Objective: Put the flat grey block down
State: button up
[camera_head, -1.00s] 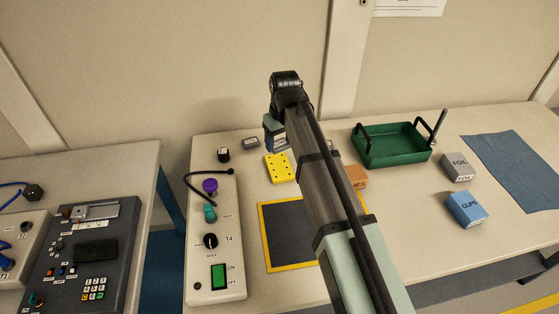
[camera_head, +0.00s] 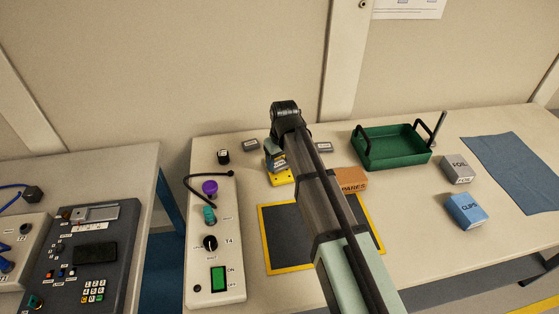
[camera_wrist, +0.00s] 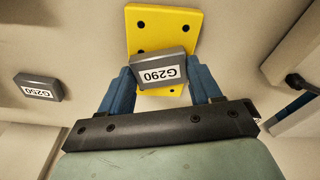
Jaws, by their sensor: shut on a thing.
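My gripper (camera_wrist: 158,72) is shut on a flat grey block (camera_wrist: 160,66) labelled G290, with one blue finger at each end. The block is over the yellow plate (camera_wrist: 165,24) with dark holes, and covers part of it. I cannot tell whether it touches the plate. In the head view my gripper (camera_head: 276,158) is above the yellow plate (camera_head: 283,178), whose far part is hidden. A second grey block (camera_wrist: 38,88), labelled G250, lies apart on the table in the wrist view. In the head view, small grey blocks lie behind left (camera_head: 251,145) and right (camera_head: 324,147) of my gripper.
A control box (camera_head: 215,245) with a purple knob and cable stands left of the plate. A yellow-edged dark mat (camera_head: 284,238) lies in front. An orange box (camera_head: 350,180), a green tray (camera_head: 388,160), a grey FOIL box (camera_head: 457,168) and a blue CLIPS box (camera_head: 465,210) are right.

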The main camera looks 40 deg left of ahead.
aim_at(282, 167)
jog(key=shift+f, duration=0.1)
jog(key=o, duration=1.1)
notch_tip(282, 167, up, 12)
jog(key=d, duration=0.1)
jog(key=shift+s+d, duration=0.2)
jog(key=shift+s, duration=0.1)
